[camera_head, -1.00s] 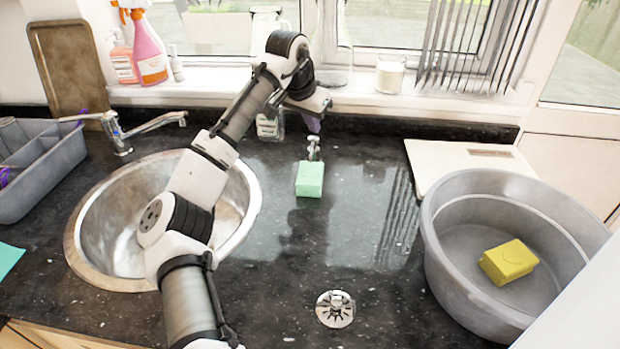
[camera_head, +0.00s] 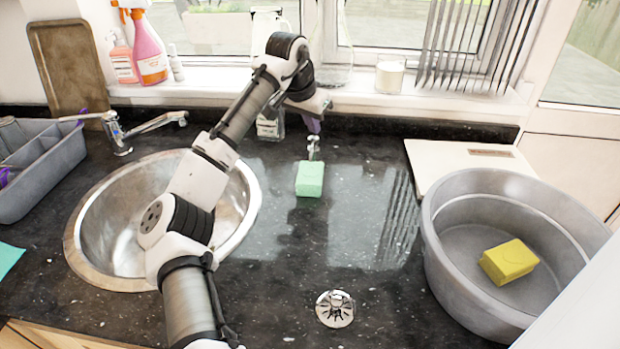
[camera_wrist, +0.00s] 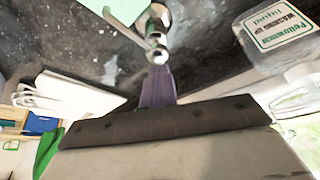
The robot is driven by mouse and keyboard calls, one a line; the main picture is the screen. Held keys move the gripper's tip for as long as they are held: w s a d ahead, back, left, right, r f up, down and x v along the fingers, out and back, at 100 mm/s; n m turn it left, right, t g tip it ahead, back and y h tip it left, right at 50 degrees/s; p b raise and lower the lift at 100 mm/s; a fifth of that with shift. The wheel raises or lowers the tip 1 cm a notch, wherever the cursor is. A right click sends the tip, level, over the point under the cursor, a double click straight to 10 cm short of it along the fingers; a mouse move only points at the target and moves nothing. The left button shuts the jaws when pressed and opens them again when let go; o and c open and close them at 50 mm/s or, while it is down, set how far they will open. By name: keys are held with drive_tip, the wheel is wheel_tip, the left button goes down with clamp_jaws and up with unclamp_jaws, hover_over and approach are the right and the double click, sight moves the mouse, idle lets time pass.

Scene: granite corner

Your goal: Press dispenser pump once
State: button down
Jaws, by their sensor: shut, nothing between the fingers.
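The dispenser pump is a small chrome fitting (camera_head: 314,148) on the dark counter, just behind the green sponge (camera_head: 310,179). In the wrist view the pump (camera_wrist: 153,22) is at the top centre, with its rounded chrome end towards my fingers. My gripper (camera_head: 314,126) is directly above the pump in the head view, pointing down. Its purple fingers are together and empty. In the wrist view the fingertips (camera_wrist: 157,72) overlap the pump's near end. I cannot tell whether they touch it. The counter under the pump is partly hidden by the sponge in the head view.
A washing-up liquid bottle (camera_head: 268,128) stands close to the left of my gripper; it also shows in the wrist view (camera_wrist: 280,32). The sink (camera_head: 250,205) is at left. A grey basin (camera_head: 437,250) with a yellow sponge (camera_head: 509,261) and a pale board (camera_head: 440,160) are at right.

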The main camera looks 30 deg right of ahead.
drive_tip(key=shift+f+b, duration=0.3)
drive_tip(key=shift+f, duration=1)
drive_tip(key=shift+r+p, duration=1.25)
drive_tip(key=shift+r, duration=0.1)
wheel_tip(320, 180, up, 6)
drive_tip(key=p, duration=0.6)
